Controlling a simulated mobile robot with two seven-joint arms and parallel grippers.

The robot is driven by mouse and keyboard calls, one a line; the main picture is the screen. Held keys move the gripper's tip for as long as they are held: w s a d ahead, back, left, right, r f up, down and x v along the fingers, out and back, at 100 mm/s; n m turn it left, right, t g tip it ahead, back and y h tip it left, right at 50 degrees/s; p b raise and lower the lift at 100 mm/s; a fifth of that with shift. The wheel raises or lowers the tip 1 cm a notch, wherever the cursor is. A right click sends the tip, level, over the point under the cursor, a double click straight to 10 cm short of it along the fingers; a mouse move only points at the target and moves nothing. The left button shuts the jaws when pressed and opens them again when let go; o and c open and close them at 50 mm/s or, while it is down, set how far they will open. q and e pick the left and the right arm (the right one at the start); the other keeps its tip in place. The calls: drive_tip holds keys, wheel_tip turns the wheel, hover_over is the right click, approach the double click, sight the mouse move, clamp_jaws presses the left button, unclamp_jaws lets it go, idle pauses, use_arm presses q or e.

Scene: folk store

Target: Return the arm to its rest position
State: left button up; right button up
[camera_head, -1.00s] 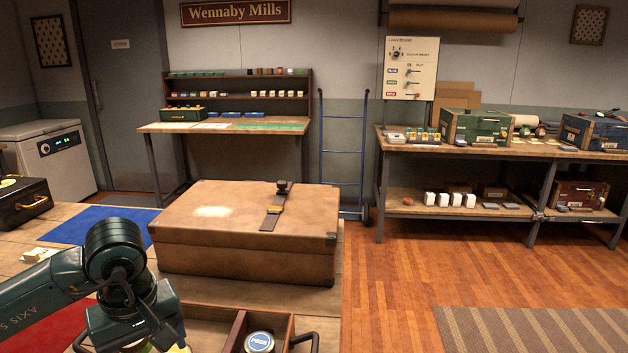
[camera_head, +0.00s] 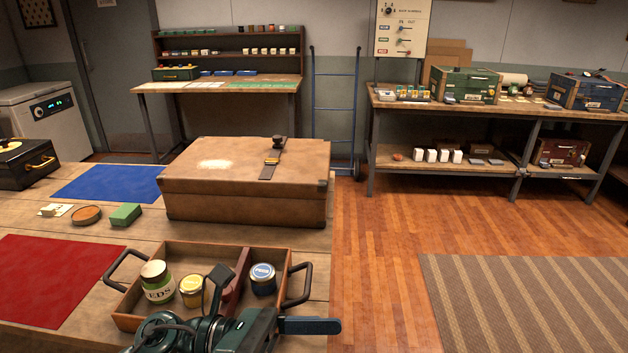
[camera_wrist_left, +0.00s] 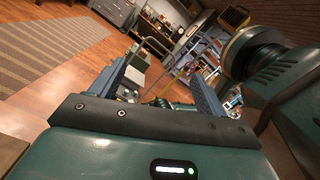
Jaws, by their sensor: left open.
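My left gripper (camera_head: 292,322) is low at the front of the table in the head view, over the near edge of the wooden tray (camera_head: 130,318). One dark blue finger points to the right. In the left wrist view the left gripper (camera_wrist_left: 158,72) has its two fingers wide apart with nothing between them. Part of my arm hides the tray's front. My right gripper is in neither current view.
The tray holds a green-labelled jar (camera_head: 158,282), a yellow tin (camera_head: 192,290) and a blue-lidded jar (camera_head: 263,279). A brown case (camera_head: 245,195) stands behind it. Blue (camera_head: 108,184) and red (camera_head: 50,278) mats lie left.

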use_arm(q)
drive_tip(key=w+a+f+n+t+y+p, duration=0.1)
drive_tip(key=w+a+f+n+t+y, duration=0.2)
drive_tip(key=n+t, duration=0.85)
drive_tip(key=w+a+f+n+t+y+p, duration=0.1)
drive_tip(key=w+a+n+t+y, duration=0.45)
drive_tip(key=n, duration=1.15)
drive_tip(key=s+a+f+n+g+y, duration=0.1)
drive_tip(key=s+a+f+n+y, duration=0.1)
drive_tip(key=f+n, duration=0.4)
drive_tip(key=s+a+f+n+g+y, duration=0.2)
drive_tip(key=s+f+n+y, duration=0.1)
drive_tip(key=s+f+n, duration=0.2)
drive_tip(key=s+a+f+n+g+y+p, duration=0.1)
drive_tip(key=s+a+f+n+g+y, duration=0.1)
drive_tip(key=s+f+n, duration=0.2)
wheel_tip(320, 180, down, 6)
drive_tip(key=n, duration=0.3)
drive_tip(key=shift+s+r, duration=0.2)
use_arm(e)
drive_tip(key=shift+s+d+r+h, duration=0.4)
drive_tip(key=shift+d, duration=0.1)
drive_tip(key=shift+w+r, duration=0.15)
